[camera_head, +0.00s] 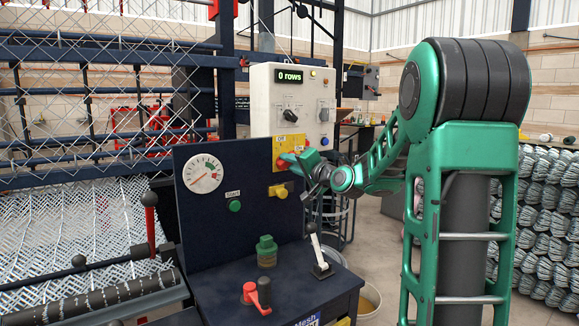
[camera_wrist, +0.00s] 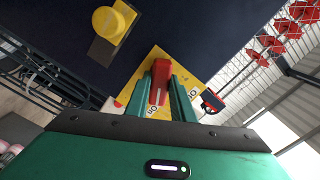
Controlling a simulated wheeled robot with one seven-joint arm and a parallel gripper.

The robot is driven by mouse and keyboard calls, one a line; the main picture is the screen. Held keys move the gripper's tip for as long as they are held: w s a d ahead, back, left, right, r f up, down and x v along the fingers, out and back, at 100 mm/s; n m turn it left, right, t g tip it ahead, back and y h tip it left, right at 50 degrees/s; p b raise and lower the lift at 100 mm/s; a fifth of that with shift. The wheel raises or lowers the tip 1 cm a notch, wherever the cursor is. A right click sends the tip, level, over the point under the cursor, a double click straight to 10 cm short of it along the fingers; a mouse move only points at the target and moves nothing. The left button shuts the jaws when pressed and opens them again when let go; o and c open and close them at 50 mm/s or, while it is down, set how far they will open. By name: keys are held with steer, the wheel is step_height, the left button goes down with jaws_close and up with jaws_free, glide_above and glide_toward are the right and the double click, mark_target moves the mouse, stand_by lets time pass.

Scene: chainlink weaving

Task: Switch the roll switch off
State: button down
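The roll switch's yellow plate (camera_head: 291,140) is at the upper right of the dark panel, with "Off" and "On" lettering near its top. It also shows in the wrist view (camera_wrist: 187,72), where the red switch lever (camera_wrist: 161,72) stands out from it. My gripper (camera_head: 289,160) reaches it from the right. In the wrist view, its green fingers (camera_wrist: 163,84) lie on both sides of the lever, with no clear gap between them and it. The fingers and lever hide part of the plate, and I cannot tell which setting the lever is at.
Nearby are a yellow knob (camera_head: 278,191), a green button (camera_head: 235,206) and a dial (camera_head: 203,173). A white control box (camera_head: 290,100) reading "0 rows" stands behind. A red crank (camera_head: 257,296), green beacon (camera_head: 266,250) and white-handled lever (camera_head: 317,250) stand on the console below.

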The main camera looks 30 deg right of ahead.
steer(key=shift+d, duration=0.1)
steer(key=shift+n, duration=0.3)
steer(key=n, duration=1.1)
steer(key=shift+a, duration=0.4)
steer(key=shift+n, duration=0.3)
steer(key=c, duration=1.5)
jaws_free()
steer(key=shift+r, duration=0.1)
